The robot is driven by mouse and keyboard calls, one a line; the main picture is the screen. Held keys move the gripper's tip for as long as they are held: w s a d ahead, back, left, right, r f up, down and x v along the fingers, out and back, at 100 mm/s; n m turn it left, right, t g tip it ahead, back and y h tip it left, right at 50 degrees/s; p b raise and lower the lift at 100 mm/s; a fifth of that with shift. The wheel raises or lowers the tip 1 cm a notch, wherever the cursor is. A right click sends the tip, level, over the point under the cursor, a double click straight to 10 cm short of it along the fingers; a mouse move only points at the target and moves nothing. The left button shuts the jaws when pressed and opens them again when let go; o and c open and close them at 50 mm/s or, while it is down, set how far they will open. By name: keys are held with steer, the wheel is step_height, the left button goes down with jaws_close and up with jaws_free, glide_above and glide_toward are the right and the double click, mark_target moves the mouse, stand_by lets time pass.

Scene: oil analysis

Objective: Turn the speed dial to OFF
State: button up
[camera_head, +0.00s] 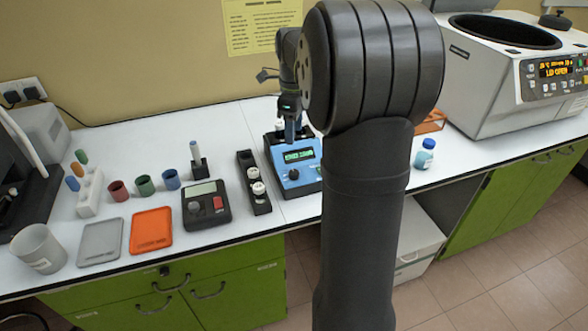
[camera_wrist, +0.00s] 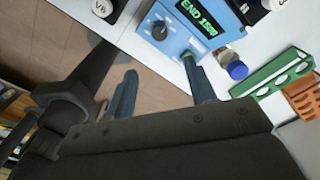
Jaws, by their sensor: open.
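The blue device (camera_head: 304,170) stands on the white bench, with a lit green display reading about "END 1500". Its black speed dial (camera_head: 294,174) is on the front, below and left of the display. In the wrist view the dial (camera_wrist: 160,30) shows on the blue panel (camera_wrist: 178,40), beside the display (camera_wrist: 197,18). The dial's setting is too small to read. My gripper (camera_wrist: 160,64) is open and empty, its two fingers apart and clear of the dial. In the head view my gripper (camera_head: 291,122) is over the back of the device, partly hidden by my arm.
A black rack (camera_head: 249,180) with white-capped containers stands just left of the device. A blue-capped bottle (camera_head: 425,154) and a large white centrifuge (camera_head: 500,95) are to the right. The wrist view shows a green rack (camera_wrist: 272,72).

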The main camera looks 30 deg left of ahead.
mark_target(294, 172)
step_height(294, 172, down, 14)
steer(key=shift+f, duration=0.15)
stand_by(0.3)
steer(key=c, duration=1)
